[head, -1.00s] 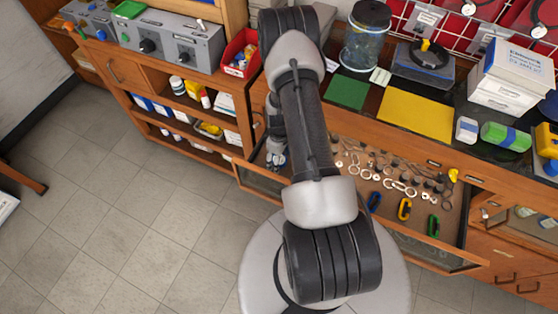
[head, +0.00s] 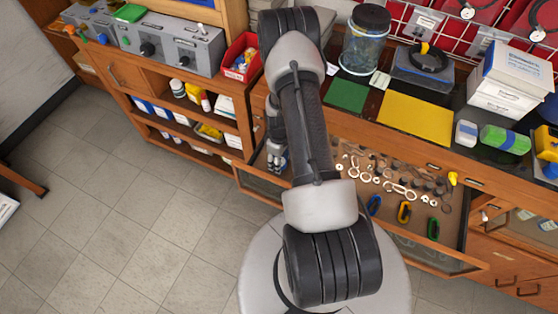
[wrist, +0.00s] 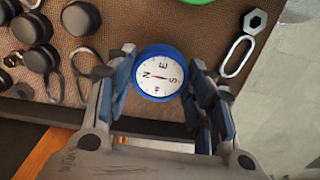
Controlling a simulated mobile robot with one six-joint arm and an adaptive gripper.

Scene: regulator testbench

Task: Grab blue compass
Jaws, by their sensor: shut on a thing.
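In the head view my gripper (head: 277,158) is at the left end of the open drawer, partly behind my arm. The compass cannot be made out there.
Black knobs (wrist: 81,18), metal rings and a hex nut (wrist: 255,20) lie on the mat around my gripper. The open drawer (head: 400,225) also holds blue, yellow and green carabiners. A counter with boxes and a jar (head: 366,42) stands above. The floor (head: 120,210) at left is clear.

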